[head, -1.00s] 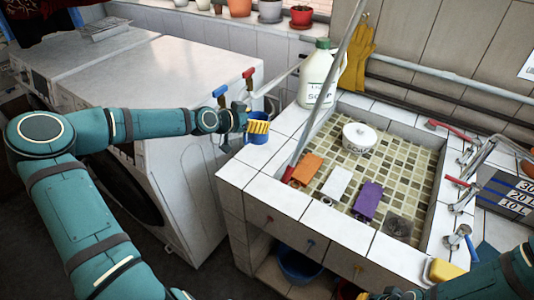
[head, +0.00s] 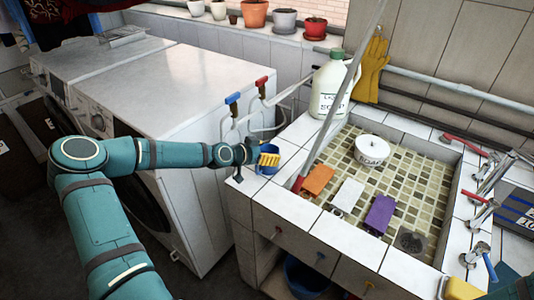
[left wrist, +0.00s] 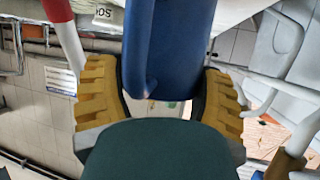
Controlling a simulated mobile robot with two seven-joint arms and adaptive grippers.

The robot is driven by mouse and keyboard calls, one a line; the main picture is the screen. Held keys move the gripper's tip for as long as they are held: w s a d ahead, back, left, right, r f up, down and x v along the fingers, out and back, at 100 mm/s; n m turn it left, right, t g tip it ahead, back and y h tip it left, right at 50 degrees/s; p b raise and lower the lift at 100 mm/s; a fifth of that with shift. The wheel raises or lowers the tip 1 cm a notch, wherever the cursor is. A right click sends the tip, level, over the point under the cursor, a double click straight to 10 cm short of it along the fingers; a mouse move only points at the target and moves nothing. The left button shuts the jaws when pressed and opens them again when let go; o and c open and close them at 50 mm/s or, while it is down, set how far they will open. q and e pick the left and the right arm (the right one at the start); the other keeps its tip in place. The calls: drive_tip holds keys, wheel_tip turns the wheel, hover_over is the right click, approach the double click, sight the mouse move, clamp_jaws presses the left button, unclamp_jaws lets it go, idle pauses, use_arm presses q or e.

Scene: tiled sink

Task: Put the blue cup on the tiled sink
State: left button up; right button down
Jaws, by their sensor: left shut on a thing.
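The blue cup (head: 268,163) is held upright in my left gripper (head: 268,160), whose yellow finger shows in front of it. In the left wrist view the blue cup (left wrist: 168,50) fills the middle between the ribbed yellow fingers of my left gripper (left wrist: 165,100). In the head view the cup appears at the near left corner of the tiled sink (head: 295,205), over or beside its white rim. I cannot tell whether it touches the rim. My right gripper is not in view; only a bit of my right arm shows at the bottom right.
A soap jug (head: 331,88) stands on the back left corner. A slanted pole (head: 345,100) rises close to the cup. A white washer (head: 190,85) stands left.

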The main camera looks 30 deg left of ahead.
use_arm(q)
drive_tip(key=o, duration=1.3)
drive_tip(key=shift+f, duration=0.1)
drive_tip(key=shift+p+v, duration=1.3)
drive_tip(key=shift+v, duration=4.8)
